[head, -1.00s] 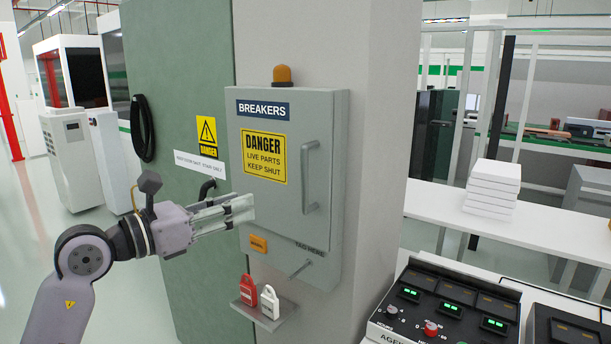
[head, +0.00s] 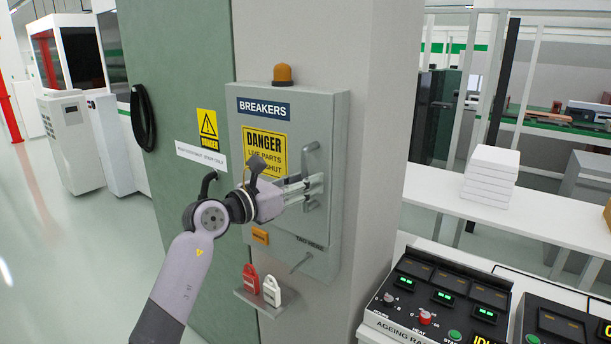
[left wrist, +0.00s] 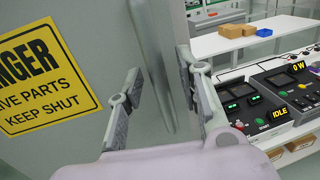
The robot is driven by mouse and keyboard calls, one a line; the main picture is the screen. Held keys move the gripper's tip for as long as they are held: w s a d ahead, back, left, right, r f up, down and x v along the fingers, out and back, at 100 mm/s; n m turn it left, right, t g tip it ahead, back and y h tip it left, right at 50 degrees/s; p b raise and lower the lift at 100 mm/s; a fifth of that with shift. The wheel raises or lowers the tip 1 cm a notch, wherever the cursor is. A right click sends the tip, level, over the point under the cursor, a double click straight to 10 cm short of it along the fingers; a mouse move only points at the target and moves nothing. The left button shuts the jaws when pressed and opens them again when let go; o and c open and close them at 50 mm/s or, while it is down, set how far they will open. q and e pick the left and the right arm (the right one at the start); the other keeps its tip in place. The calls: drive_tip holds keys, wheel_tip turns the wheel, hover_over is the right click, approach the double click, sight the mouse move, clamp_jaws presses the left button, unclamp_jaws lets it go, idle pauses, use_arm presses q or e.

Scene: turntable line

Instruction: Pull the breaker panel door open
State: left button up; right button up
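The breaker panel door (head: 240,205) is a grey steel door, shut flat on its box, with a BREAKERS label and a yellow DANGER sign (head: 265,143). Its vertical grey bar handle (head: 311,158) is on the door's right side; the lower part is hidden behind my gripper in the head view. My left gripper (head: 316,190) is at the handle's height. In the left wrist view the gripper (left wrist: 165,98) is open, one finger on each side of the handle (left wrist: 152,75). I see no clear contact between the fingers and the bar. My right gripper is not in view.
Below the door, a small shelf (head: 258,302) holds a red padlock (head: 251,278) and a white padlock (head: 271,291). An orange beacon (head: 282,74) tops the box. A control console (head: 440,300) stands at the right front, a white table (head: 510,210) behind it.

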use_arm(q)
drive_tip(key=shift+w+d, duration=0.15)
drive_tip(key=shift+d, duration=0.05)
drive_tip(key=shift+c, duration=0.4)
clamp_jaws()
idle(0.5)
